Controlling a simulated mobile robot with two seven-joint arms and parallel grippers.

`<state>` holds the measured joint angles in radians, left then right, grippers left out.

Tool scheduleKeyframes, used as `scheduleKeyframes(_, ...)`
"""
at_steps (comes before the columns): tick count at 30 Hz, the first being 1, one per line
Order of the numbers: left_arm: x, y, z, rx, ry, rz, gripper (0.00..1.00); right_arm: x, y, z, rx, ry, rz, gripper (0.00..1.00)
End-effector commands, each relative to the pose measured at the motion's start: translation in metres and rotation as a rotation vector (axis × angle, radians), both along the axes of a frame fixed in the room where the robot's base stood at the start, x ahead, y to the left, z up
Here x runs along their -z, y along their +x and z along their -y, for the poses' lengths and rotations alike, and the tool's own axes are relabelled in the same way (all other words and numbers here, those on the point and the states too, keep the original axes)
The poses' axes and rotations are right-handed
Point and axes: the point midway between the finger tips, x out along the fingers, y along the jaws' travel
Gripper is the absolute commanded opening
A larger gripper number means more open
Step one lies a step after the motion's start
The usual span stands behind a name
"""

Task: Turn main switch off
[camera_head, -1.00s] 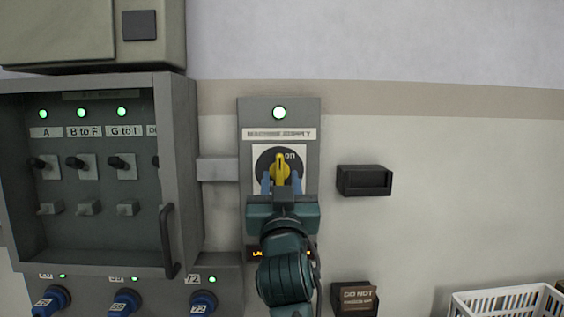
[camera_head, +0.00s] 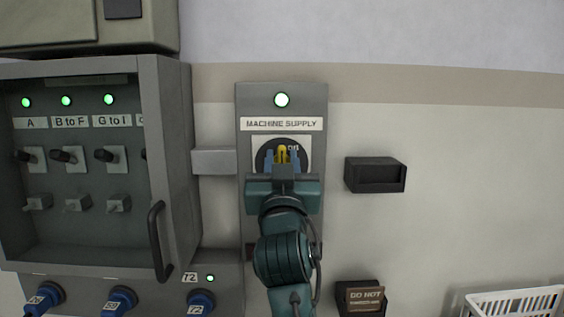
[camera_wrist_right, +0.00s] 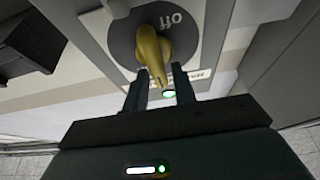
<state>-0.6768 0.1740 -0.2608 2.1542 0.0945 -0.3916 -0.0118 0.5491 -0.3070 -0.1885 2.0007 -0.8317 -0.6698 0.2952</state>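The main switch is a yellow rotary handle (camera_head: 283,153) on a black disc (camera_head: 263,158), on a grey panel labelled "MACHINE SUPPLY" (camera_head: 284,124). The handle points upright, toward "ON". My left gripper is not in view.
A grey cabinet (camera_head: 178,150) with a black door handle (camera_head: 157,240) stands left of the panel. A black box (camera_head: 375,175) is on the wall at right, and a "DO NOT" box (camera_head: 361,298) is below. A white basket (camera_head: 512,303) is at lower right.

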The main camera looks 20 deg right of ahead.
Motion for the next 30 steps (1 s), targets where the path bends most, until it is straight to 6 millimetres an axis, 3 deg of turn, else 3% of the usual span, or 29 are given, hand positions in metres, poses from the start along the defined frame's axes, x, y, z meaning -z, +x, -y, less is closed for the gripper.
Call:
scheduleKeyframes(9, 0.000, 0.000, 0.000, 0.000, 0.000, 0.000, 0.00, 0.001, 0.001, 0.000, 0.000, 0.000, -0.004, 0.00)
scheduleKeyframes(20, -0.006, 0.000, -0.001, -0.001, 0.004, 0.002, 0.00, 0.002, 0.002, 0.000, 0.001, -0.022, -0.018, 0.00)
scheduleKeyframes(30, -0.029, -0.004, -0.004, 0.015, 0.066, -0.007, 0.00, 0.000, 0.003, -0.002, 0.002, -0.212, -0.079, 0.00)
